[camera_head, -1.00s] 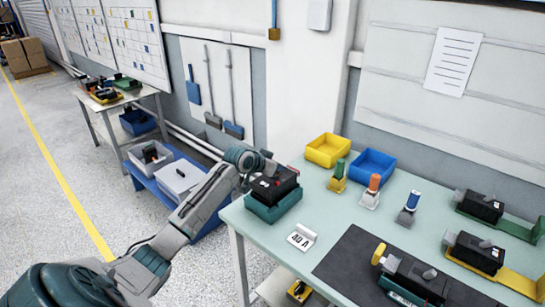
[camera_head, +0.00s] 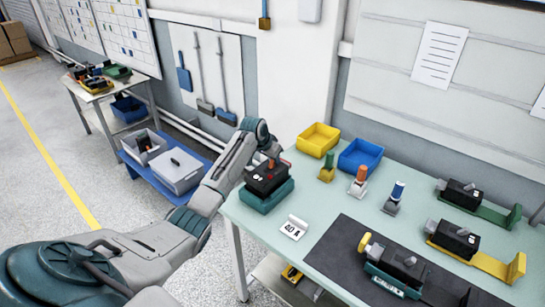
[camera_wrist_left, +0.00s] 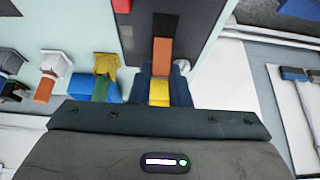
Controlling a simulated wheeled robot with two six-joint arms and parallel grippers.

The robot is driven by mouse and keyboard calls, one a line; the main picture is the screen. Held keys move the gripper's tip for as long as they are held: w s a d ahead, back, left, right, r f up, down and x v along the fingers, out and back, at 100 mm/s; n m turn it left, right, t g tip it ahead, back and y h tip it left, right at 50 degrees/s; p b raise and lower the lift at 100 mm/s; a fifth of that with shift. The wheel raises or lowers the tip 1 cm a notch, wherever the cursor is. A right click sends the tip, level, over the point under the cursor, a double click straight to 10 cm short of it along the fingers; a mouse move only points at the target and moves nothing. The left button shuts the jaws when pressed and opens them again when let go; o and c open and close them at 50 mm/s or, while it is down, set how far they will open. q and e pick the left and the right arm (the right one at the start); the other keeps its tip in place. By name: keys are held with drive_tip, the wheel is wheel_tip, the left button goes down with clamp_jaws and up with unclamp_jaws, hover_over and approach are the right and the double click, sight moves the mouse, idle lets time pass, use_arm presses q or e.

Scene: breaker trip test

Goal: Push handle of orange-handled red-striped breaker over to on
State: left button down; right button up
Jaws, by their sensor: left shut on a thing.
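A black breaker (camera_head: 266,180) with red marking sits on a teal base (camera_head: 266,196) at the left end of the bench. Its orange handle (camera_head: 272,163) stands up from the top. My left gripper (camera_head: 270,153) is above the breaker, shut on the orange handle. In the left wrist view, the orange handle (camera_wrist_left: 162,56) runs between the dark fingers of my left gripper (camera_wrist_left: 162,74), with the dark breaker body behind it. The head view does not show the exact handle angle clearly. My right gripper is not in view.
Yellow (camera_head: 318,141) and blue (camera_head: 360,157) bins and several coloured-handle pieces are behind. Another breaker (camera_head: 395,265) is on the dark mat (camera_head: 335,245); two more stand at right.

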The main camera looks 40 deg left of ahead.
use_arm(q)
drive_tip(key=c, duration=1.4)
unclamp_jaws()
drive_tip(key=shift+o, duration=0.2)
drive_tip(key=b+v, duration=0.3)
drive_tip(key=v, duration=0.7)
drive_tip(key=shift+s+r, duration=0.2)
drive_tip(key=shift+r, duration=0.1)
